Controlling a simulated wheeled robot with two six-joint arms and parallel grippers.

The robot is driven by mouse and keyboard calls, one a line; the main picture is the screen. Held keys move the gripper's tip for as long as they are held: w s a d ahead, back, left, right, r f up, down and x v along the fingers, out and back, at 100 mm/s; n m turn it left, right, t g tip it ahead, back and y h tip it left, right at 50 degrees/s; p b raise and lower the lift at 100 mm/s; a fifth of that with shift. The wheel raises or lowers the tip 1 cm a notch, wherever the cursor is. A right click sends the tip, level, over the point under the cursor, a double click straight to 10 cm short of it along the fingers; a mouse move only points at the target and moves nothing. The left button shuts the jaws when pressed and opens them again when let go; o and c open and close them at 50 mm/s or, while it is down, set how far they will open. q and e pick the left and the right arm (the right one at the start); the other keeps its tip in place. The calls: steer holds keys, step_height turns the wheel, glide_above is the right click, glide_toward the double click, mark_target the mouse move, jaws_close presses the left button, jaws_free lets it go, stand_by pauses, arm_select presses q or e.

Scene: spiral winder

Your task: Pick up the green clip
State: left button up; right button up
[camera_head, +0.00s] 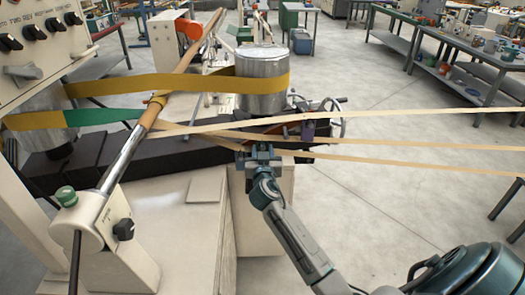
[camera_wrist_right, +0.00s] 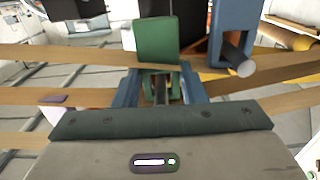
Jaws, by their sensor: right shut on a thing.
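In the right wrist view the green clip (camera_wrist_right: 157,42) sits upright between the two blue fingers of my right gripper (camera_wrist_right: 160,88), which is shut on it. In the head view my right gripper (camera_head: 259,152) is at the pale bands, just in front of the machine. The clip cannot be made out clearly there. A blue clip-like piece (camera_wrist_right: 232,32) with a grey pin stands beside the green clip in the wrist view. My left gripper is not in view.
Several pale bands (camera_head: 420,116) stretch right from the winder, close around my gripper. A metal drum (camera_head: 261,85) carries a yellow band (camera_head: 170,86). A wooden-and-metal bar (camera_head: 150,115) slants across the left.

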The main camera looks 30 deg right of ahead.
steer(key=shift+r+b+v, duration=0.15)
steer(key=shift+b+v, duration=1.25)
steer(key=shift+v, duration=3.1)
steer(key=shift+r+b+v, duration=0.1)
steer(key=shift+b+v, duration=1.25)
steer(key=shift+v, duration=3.2)
steer(key=shift+a, duration=0.1)
